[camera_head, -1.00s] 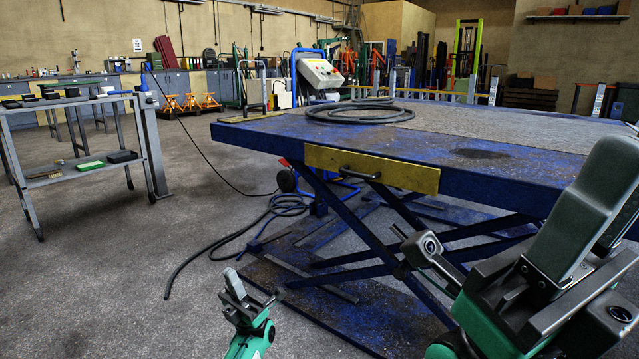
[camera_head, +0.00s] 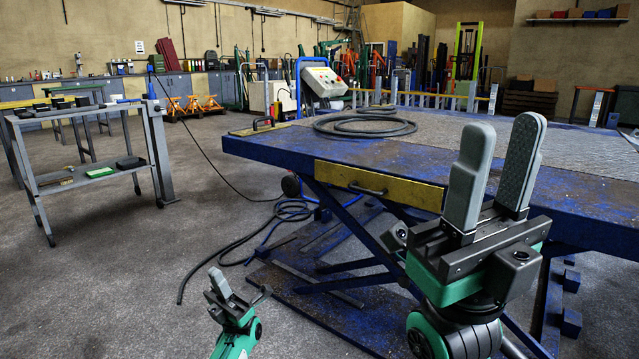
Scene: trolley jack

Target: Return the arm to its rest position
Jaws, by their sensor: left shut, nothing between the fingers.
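My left gripper (camera_head: 220,284) is low at the bottom left of the head view, above the grey floor. Its fingers are together and empty. My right gripper (camera_head: 501,135) is large in the right foreground with its two grey fingers pointing up. A gap shows between the fingers and nothing is in it. It stands in front of the blue lift table (camera_head: 270,150) in the picture and hides part of its front edge. Whether it touches the table cannot be told.
The lift table has a yellow front panel (camera_head: 380,187) with a black handle, and a coiled black hose (camera_head: 365,125) on top. A grey trolley (camera_head: 95,180) stands at the left. A dark cable (camera_head: 215,264) lies on the floor. Floor between trolley and table is mostly clear.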

